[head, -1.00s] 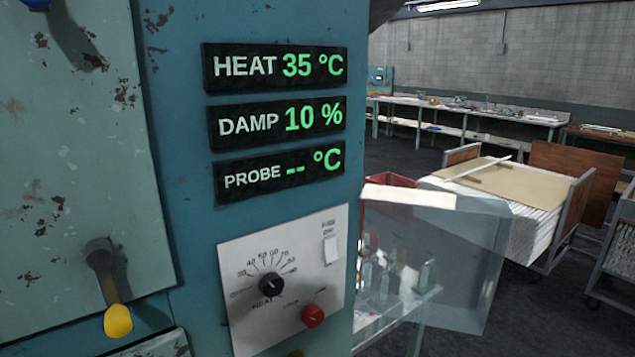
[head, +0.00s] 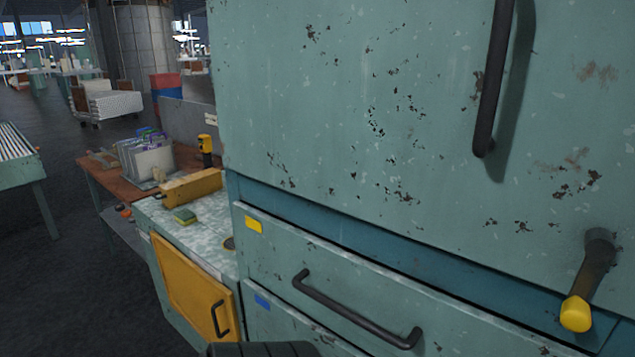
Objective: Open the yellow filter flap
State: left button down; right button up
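A yellow panel (head: 188,288), which looks like the filter flap, is on the front of a low bench unit at the lower left. It has a black bar handle (head: 220,318) near its right edge. The panel looks closed against the unit, though its lower part runs close to the picture's bottom. Neither of my grippers shows. A dark ridged shape at the bottom edge may be part of my arm.
A tall green cabinet (head: 340,90) fills the right, with a yellow-tipped lever (head: 577,312). Below it are drawers with a black handle (head: 355,310). Open floor (head: 70,280) lies left.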

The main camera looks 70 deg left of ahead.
aim_at(176, 193)
jog(key=u, duration=3.35)
jog(key=z, duration=0.65)
jog(key=i+j+z, duration=0.3)
jog(key=j+z, duration=0.25)
jog(key=i+j+z, duration=0.15)
jog(key=j+z, duration=0.4)
jog(key=j, duration=0.25)
jog(key=i, duration=0.05)
